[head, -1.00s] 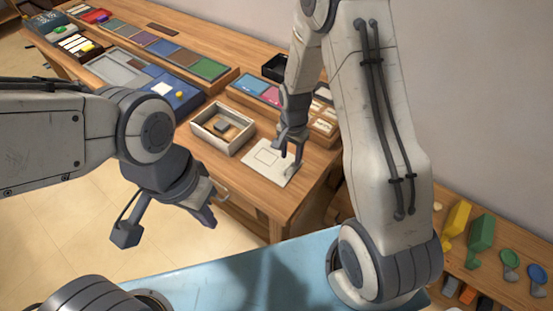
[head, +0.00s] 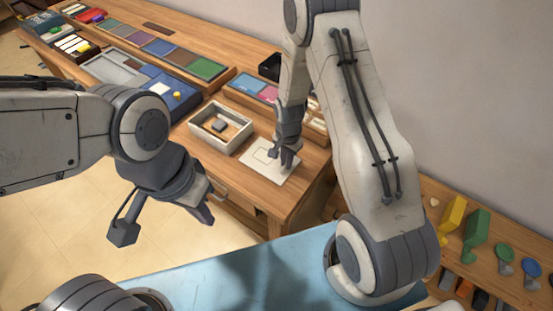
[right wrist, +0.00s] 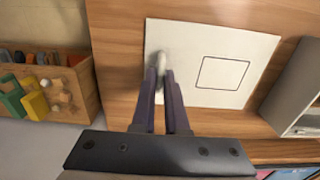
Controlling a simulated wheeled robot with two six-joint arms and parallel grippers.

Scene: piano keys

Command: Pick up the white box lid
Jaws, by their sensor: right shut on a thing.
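The white box lid (head: 275,172) is a thin off-white square with a dark square outline. It lies at the front edge area of the wooden table in the head view. My right gripper (head: 285,158) is over its right part. In the right wrist view the lid (right wrist: 223,83) lies flat, and my right gripper (right wrist: 163,78) is shut on its pale upright handle, blurred between the fingertips. The open white box (head: 221,128) stands left of the lid with a small dark block inside. My left gripper (head: 207,208) hangs empty in front of the table; its finger gap is unclear.
A blue box (head: 180,97) and a grey tray (head: 112,66) stand further left, with coloured panels behind. A side shelf at right holds yellow (head: 453,215) and green (head: 476,230) pieces. The light blue surface (head: 240,270) in front is clear.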

